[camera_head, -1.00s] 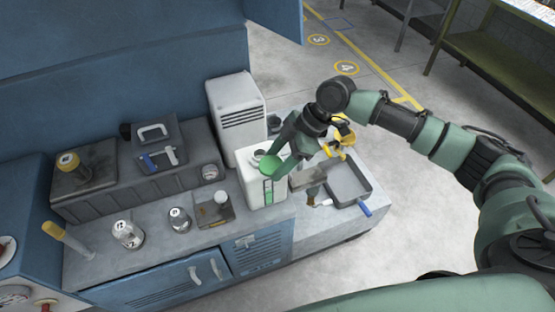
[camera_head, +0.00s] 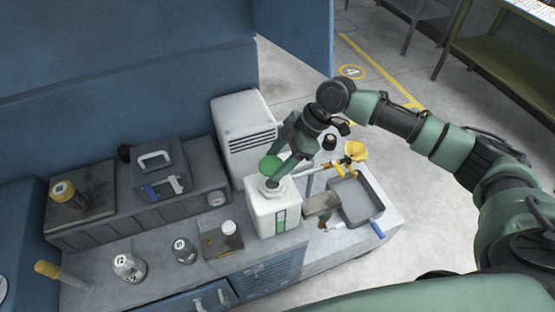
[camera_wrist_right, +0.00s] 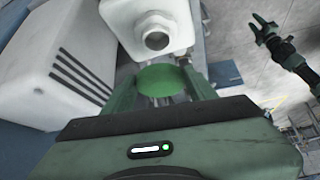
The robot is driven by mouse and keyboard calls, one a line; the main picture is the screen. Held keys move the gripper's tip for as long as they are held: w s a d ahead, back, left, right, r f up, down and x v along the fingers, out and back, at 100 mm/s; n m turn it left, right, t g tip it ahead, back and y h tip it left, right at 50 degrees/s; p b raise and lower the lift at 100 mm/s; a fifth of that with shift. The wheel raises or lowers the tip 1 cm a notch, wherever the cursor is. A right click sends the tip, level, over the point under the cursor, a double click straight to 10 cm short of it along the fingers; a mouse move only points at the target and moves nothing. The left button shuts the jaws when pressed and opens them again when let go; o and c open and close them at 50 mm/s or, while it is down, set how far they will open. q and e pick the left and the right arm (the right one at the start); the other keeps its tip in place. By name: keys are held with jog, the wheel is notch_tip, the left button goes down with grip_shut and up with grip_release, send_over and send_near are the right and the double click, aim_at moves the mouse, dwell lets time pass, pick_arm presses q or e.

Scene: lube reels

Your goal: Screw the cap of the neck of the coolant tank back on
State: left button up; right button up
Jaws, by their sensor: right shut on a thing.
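The white coolant tank (camera_head: 268,216) stands upright on the bench, with a green level strip on its front. Its open neck (camera_head: 271,185) is bare; its round mouth also shows in the right wrist view (camera_wrist_right: 156,41). My right gripper (camera_head: 276,168) is shut on the green cap (camera_head: 269,165), which also shows between its fingers in the right wrist view (camera_wrist_right: 163,79). The cap is above the neck and apart from it. My left gripper (camera_wrist_right: 262,27) shows small in the right wrist view, fingers spread and empty; it is not in the head view.
A white louvred box (camera_head: 243,130) stands close behind the tank. A grey tray (camera_head: 356,200) and a yellow-topped tool (camera_head: 354,151) are to its right. Jars (camera_head: 184,250) and a small dark block (camera_head: 220,240) stand to its left on the bench.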

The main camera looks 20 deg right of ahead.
jog(key=shift+r, duration=0.1)
jog(key=shift+s+f+b, duration=0.2)
jog(key=shift+f+b, duration=0.15)
jog(key=shift+f, duration=0.3)
jog(key=shift+w+f+b, duration=0.15)
jog(key=shift+f+b, duration=0.2)
jog(key=shift+f, duration=0.5)
jog(key=shift+f+b, duration=0.65)
jog(key=shift+f, duration=0.75)
jog(key=shift+p, duration=0.35)
jog(key=shift+f+b, duration=0.3)
jog(key=shift+f, duration=0.25)
